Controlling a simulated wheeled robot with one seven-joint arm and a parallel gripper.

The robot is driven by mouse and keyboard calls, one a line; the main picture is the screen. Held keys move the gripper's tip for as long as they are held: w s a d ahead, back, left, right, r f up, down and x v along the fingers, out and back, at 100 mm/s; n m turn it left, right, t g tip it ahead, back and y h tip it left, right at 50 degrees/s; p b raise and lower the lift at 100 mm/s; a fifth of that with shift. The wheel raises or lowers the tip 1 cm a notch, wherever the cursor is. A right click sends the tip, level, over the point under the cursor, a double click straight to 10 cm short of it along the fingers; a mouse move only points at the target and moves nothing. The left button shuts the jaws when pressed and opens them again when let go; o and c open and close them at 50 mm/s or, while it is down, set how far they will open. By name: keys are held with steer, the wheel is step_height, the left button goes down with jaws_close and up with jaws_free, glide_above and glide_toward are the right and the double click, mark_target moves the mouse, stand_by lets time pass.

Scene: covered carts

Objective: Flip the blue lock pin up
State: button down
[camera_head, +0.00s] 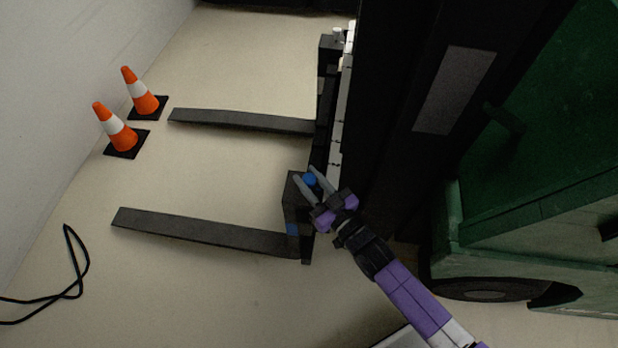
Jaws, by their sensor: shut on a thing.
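The blue lock pin (310,181) sits at the top of the near black fork's upright (292,205), beside the carriage of a green forklift. My gripper (306,178) is at the pin, with its two grey fingers on either side of it, shut on it. The fingers and purple gripper body hide part of the pin, so I cannot tell its exact angle.
The near fork (200,231) and far fork (240,121) stick out to the left. The forklift body (540,215) and dark mast fill the right. Two orange cones (118,130) (141,95) stand by the wall. A black cable (75,265) lies at lower left. Floor between the forks is clear.

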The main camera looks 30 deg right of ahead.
stand_by(0.3)
steer(key=shift+r+p, duration=1.35)
steer(key=shift+r, duration=0.4)
steer(key=c, duration=1.1)
jaws_free()
steer(key=s, duration=0.5)
steer(key=s+d, duration=0.1)
steer(key=s, duration=0.1)
steer(key=shift+s+d, duration=0.1)
steer(key=shift+s, duration=0.3)
